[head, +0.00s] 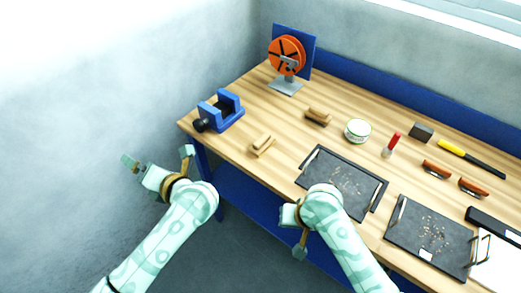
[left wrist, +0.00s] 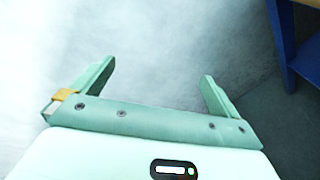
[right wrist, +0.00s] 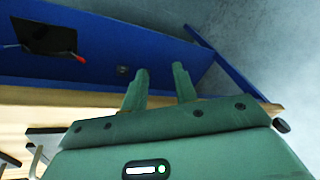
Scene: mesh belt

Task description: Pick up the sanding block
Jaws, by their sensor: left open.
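Two small wooden blocks lie on the workbench: a tan one (head: 262,145) near the front left and a browner one (head: 317,117) behind it. A dark grey block (head: 421,132) lies towards the back right. I cannot tell for sure which is the sanding block. My left gripper (head: 158,157) is open and empty off the bench's left end; its spread fingers also show in the left wrist view (left wrist: 157,85). My right gripper (right wrist: 160,80) has its fingers partly apart with nothing between them. In the head view it is before the bench's front edge, partly hidden by my arm.
A blue vise (head: 222,110) and an orange reel (head: 287,56) stand at the bench's left end. Two dark trays (head: 310,168) (head: 395,238) lie along the front. A round tin (head: 357,130), a red-capped tube (head: 391,145) and a yellow-handled tool (head: 452,147) lie behind them.

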